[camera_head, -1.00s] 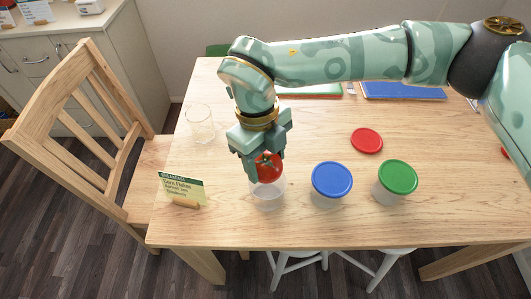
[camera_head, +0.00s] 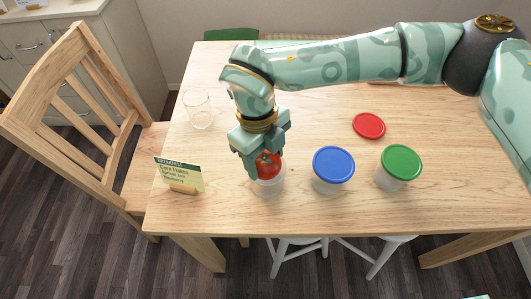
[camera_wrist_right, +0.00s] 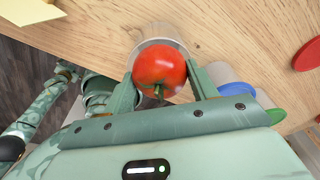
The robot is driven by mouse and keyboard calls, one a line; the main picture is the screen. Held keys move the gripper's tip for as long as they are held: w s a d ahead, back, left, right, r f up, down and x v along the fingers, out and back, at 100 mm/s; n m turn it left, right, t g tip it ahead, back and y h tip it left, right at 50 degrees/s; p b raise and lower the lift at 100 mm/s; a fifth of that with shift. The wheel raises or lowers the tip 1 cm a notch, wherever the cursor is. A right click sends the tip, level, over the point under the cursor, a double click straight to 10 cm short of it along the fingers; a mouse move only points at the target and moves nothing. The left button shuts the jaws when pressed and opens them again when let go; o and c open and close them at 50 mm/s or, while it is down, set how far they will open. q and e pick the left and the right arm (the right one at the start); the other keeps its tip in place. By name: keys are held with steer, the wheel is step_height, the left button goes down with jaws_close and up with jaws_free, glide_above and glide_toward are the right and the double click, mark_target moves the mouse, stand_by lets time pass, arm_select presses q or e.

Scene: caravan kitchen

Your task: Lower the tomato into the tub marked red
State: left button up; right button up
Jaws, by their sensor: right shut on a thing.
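The red tomato (camera_head: 267,166) is held between the fingers of my right gripper (camera_head: 263,163), which points down. It also shows in the right wrist view (camera_wrist_right: 158,66), stem towards me. A clear open tub (camera_head: 269,188) stands on the table directly beneath; its rim shows around the tomato in the wrist view. The tomato's lower part appears inside the tub mouth. I see no red mark on this tub; a red lid (camera_head: 369,125) lies flat on the table to the right. Parts of my left arm (camera_wrist_right: 38,108) seem to show in the wrist view, its fingers unclear.
A tub with a blue lid (camera_head: 333,164) and one with a green lid (camera_head: 401,161) stand right of the open tub. A breakfast sign (camera_head: 180,174) stands to its left, a clear glass (camera_head: 198,108) behind left. The table (camera_head: 320,215) is bare in front.

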arm_select(q)
steer(key=shift+f, duration=0.1)
arm_select(e)
steer(key=shift+s+f, duration=0.2)
steer(key=shift+f, duration=0.3)
steer(key=o, duration=1)
steer(key=shift+o, duration=0.5)
step_height(320, 180, up, 17)
steer(key=w+a+p, duration=0.1)
steer(key=w+p, duration=0.1)
steer(key=p, duration=0.2)
steer(key=shift+a+p, duration=0.3)
steer(key=shift+a, duration=0.05)
arm_select(q)
steer(key=shift+t, duration=0.3)
steer(key=r, duration=0.1)
steer(key=w+r, duration=0.2)
steer(key=r, duration=0.1)
steer(key=f+b, duration=0.1)
steer(key=s+f+b, duration=0.1)
steer(key=b, duration=0.1)
steer(key=s+f+b, duration=0.1)
steer(key=shift+f, duration=0.4)
arm_select(e)
steer(key=f, duration=0.5)
steer(key=s+d+f, duration=0.1)
steer(key=f, duration=1)
steer(key=shift+s+d+f, duration=0.15)
steer(key=shift+s+d, duration=0.15)
steer(key=shift+d, duration=0.05)
